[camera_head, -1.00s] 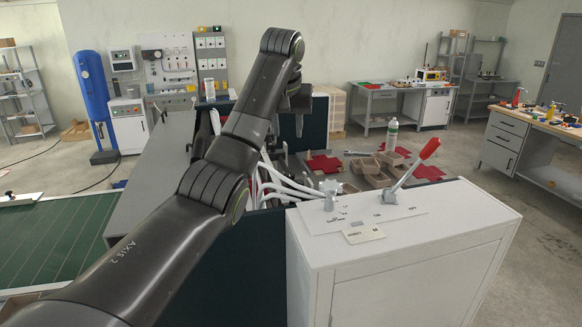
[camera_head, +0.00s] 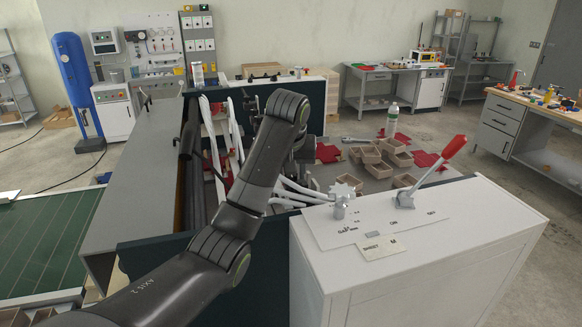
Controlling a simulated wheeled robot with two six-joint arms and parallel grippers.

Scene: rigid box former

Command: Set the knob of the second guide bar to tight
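My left arm (camera_head: 268,155) comes in from the lower left and bends down at its far end. My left gripper (camera_head: 299,172) is at that end, over the machine's interior, largely hidden behind the arm; its fingers are not clear. White curved bars (camera_head: 233,130) stand in the machine left of the arm, and more white bars (camera_head: 295,192) lie right of it. I cannot tell which is the second guide bar, and no guide bar knob can be made out. My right gripper is not in view.
A white cabinet (camera_head: 420,255) at the front right carries a grey star knob (camera_head: 343,197) and a red-handled lever (camera_head: 440,160). Behind it are several brown trays (camera_head: 372,161), red pieces (camera_head: 328,153), a wrench (camera_head: 355,140) and a bottle (camera_head: 392,120). A grey table (camera_head: 125,200) is left.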

